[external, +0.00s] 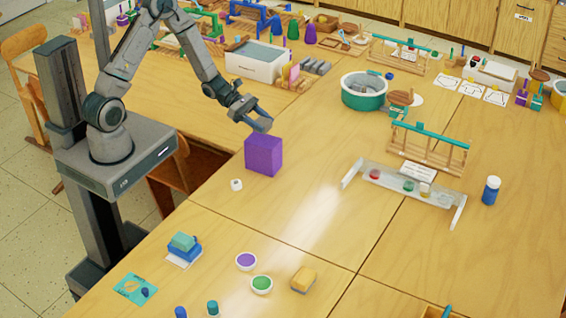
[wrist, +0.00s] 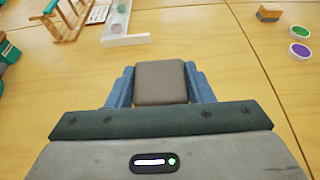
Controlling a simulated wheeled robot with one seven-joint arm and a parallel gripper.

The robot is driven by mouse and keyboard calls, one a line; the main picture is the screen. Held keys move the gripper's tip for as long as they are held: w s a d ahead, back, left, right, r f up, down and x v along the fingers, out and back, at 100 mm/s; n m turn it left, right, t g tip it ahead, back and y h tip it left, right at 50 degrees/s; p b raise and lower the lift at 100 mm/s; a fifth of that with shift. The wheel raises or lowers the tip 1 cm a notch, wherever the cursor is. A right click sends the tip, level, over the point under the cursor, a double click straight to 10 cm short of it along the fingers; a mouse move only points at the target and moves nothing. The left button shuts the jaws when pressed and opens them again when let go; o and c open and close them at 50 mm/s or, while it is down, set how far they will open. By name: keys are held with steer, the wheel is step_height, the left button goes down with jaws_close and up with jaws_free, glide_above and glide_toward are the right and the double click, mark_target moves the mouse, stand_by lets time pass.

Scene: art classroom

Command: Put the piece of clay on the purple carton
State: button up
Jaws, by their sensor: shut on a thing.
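The purple carton (external: 264,156) stands upright on the wooden table in the external view, near the table edge by my base. My gripper (external: 259,121) is just above the carton's top. I cannot tell whether it or its load touches the carton. In the wrist view my gripper (wrist: 160,88) is shut on a grey-brown block, the piece of clay (wrist: 161,82), with one blue finger on each side. The clay cannot be made out between the fingers in the external view. The carton does not show in the wrist view.
A small white item (external: 236,184) lies in front of the carton. A white tray with jars (external: 398,188) and a wooden rack (external: 428,150) stand to the right. A teal tub (external: 364,93) and a white bin (external: 255,63) are behind.

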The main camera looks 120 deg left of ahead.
mark_target(262, 139)
steer(key=shift+a+f+p, duration=0.1)
steer(key=shift+f+p, duration=0.2)
steer(key=shift+f, duration=1.75)
steer(key=shift+f, duration=0.25)
steer(key=o, duration=1.1)
steer(key=shift+r, duration=0.1)
steer(key=shift+r, duration=0.2)
steer(key=b+v, duration=0.1)
steer(key=v, duration=1.1)
